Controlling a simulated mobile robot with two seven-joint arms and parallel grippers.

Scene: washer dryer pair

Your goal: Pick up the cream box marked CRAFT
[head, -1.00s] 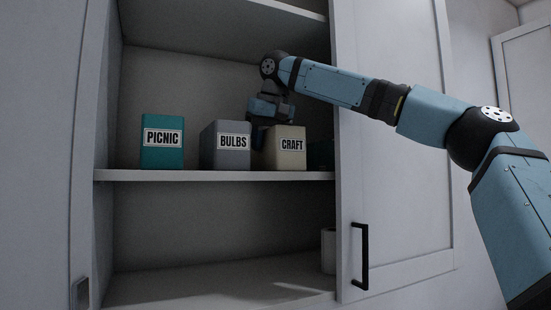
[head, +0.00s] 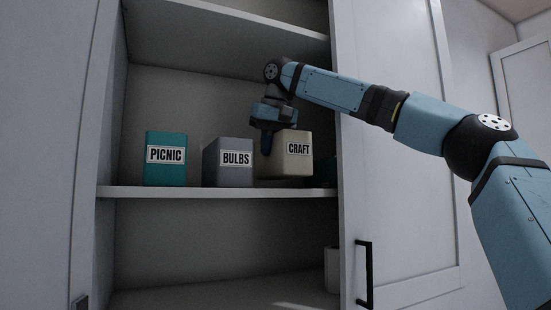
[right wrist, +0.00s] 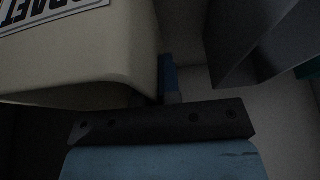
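The cream box marked CRAFT (head: 298,161) is a little above the shelf in the head view, its bottom higher than that of the box beside it. My right gripper (head: 268,146) is at its left side, reaching down from above, with one blue finger against the box. In the right wrist view the cream box (right wrist: 80,55) fills the upper left, and the blue finger (right wrist: 168,78) lies along its side. The other finger is hidden by the box. My left gripper is in neither view.
The grey BULBS box (head: 229,164) stands close to the left, and the teal PICNIC box (head: 165,170) farther left. A dark green object (head: 324,172) is at the right by the cabinet frame. The shelf above (head: 225,35) leaves some room overhead.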

